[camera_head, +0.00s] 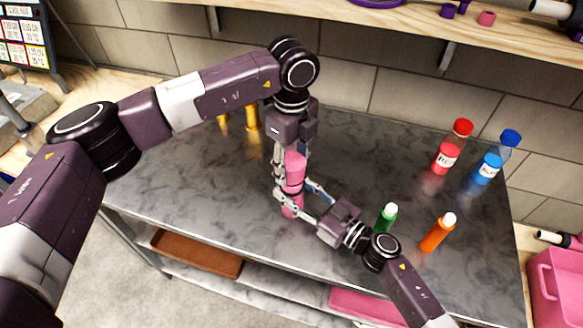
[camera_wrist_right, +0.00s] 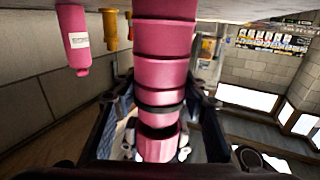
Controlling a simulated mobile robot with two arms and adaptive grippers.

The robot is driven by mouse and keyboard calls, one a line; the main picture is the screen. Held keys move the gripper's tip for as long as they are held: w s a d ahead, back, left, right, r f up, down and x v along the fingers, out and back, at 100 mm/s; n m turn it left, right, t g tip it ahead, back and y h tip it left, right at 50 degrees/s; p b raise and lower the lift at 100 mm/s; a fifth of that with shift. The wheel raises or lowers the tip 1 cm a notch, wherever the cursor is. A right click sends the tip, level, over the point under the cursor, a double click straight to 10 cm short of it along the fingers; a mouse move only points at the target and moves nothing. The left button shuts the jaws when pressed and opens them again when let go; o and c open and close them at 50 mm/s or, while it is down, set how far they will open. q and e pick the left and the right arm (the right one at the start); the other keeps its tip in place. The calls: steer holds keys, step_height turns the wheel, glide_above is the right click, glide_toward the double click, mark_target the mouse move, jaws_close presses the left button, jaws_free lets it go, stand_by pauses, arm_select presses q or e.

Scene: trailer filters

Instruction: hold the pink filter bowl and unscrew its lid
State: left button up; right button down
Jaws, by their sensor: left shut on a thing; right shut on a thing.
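The pink filter stands upright near the front edge of the grey marbled table in the head view. My left gripper (camera_head: 292,170) comes down from above and is shut around its upper part, the lid (camera_head: 294,160). My right gripper (camera_head: 297,193) reaches in from the right and is shut around the lower part, the pink bowl (camera_head: 291,210). The fingers partly cover both parts. In the right wrist view the pink column (camera_wrist_right: 163,75) runs down the middle, with dark bands lower down and right gripper fingers on both sides. Whether the lid has turned cannot be seen.
A green bottle (camera_head: 385,218) and an orange bottle (camera_head: 438,233) stand close to my right arm. Red (camera_head: 447,156) and blue (camera_head: 488,167) bottles stand farther back. Yellow parts (camera_head: 252,117) are behind my left gripper. A shelf (camera_head: 480,35) runs along the wall.

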arm_select(q)
step_height(320, 180, up, 3)
steer(key=shift+f, duration=0.15)
arm_select(e)
steer(key=c, duration=1.1)
jaws_free()
